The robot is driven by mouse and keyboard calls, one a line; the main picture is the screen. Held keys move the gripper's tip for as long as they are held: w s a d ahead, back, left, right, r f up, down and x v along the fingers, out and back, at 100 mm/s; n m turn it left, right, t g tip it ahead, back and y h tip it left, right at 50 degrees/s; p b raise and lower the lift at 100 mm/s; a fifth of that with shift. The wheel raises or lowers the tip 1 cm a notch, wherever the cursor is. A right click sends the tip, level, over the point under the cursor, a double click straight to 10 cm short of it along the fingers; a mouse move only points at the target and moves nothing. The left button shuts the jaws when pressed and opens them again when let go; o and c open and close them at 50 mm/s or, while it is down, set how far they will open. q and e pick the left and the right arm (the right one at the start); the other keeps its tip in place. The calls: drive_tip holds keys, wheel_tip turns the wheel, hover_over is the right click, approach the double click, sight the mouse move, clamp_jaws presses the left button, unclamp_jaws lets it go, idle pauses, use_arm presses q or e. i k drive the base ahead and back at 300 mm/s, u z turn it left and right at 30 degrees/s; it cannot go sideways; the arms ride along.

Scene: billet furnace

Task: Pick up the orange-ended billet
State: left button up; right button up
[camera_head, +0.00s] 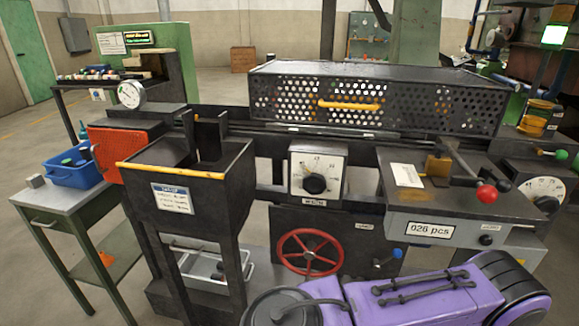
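Several small dark cylinders with coloured ends, which look like billets (98,74), lie in a row on a dark rack (75,85) at the far left. They are too small for me to tell which one has an orange end. A blue bin (72,176) on the left side table holds a few dark cylinders; no orange end shows clearly on them. A small orange object (106,258) lies on that table's lower shelf, and I cannot tell what it is. Neither gripper shows. A purple arm crosses the bottom right, with no fingers visible.
A dark machine with a perforated guard (370,95) fills the middle. A hopper (190,170) with a yellow front edge stands left of centre. A red handwheel (309,252) and a red-knobbed lever (487,194) stick out. Open floor lies at the left.

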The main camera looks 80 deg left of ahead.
sight(215, 276)
drive_tip(key=z, duration=1.1)
drive_tip(key=i, duration=0.75)
drive_tip(key=u, duration=4.7)
drive_tip(key=i, duration=0.5)
drive_tip(key=u, duration=0.25)
